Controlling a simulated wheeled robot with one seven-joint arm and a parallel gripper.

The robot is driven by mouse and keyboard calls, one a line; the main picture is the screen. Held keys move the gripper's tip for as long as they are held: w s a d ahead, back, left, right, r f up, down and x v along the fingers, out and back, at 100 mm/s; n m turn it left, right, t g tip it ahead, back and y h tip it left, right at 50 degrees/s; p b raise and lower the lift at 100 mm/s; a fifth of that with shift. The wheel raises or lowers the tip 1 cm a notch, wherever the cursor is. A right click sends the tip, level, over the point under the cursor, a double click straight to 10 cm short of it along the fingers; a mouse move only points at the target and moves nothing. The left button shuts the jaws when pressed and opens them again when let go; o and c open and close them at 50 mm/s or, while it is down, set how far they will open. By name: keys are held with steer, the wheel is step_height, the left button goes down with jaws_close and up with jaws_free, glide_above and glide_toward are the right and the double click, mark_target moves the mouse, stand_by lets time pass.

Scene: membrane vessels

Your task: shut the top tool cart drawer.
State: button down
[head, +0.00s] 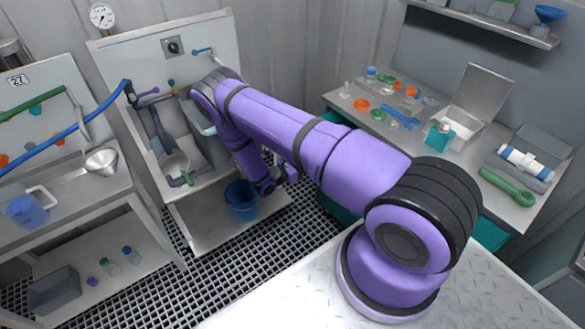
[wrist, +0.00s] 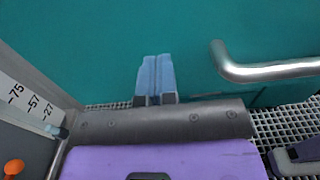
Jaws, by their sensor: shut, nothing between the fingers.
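The tool cart is the bench on the right in the head view, with a grey top (head: 400,135) and teal sides. Its teal front is mostly hidden behind my arm; a teal piece (head: 489,233) shows at the right end. In the wrist view a broad teal face (wrist: 90,45) fills the upper part, with a silver bar handle (wrist: 265,70) at the right. My gripper (wrist: 155,58) has its two blue fingers together, empty, pointing at the teal face left of the handle. I cannot tell whether they touch it, nor how far the top drawer stands out.
Small parts, an open grey box (head: 478,100) and a green tool (head: 507,187) lie on the cart top. A sink unit (head: 190,130) with a blue bucket (head: 241,200) below stands left of my gripper. Grating floor (head: 220,265) lies between. A numbered panel (wrist: 30,105) edges the wrist view.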

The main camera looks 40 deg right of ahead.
steer(key=d, duration=1.9)
steer(key=shift+w+d, duration=0.15)
steer(key=shift+w, duration=0.2)
steer(key=shift+d, duration=0.65)
steer(key=shift+d+r, duration=0.1)
steer(key=shift+r, duration=0.05)
steer(key=shift+a, duration=0.3)
steer(key=a, duration=1.4)
steer(key=shift+s+f, duration=0.2)
steer(key=shift+s, duration=0.05)
steer(key=shift+a, duration=0.1)
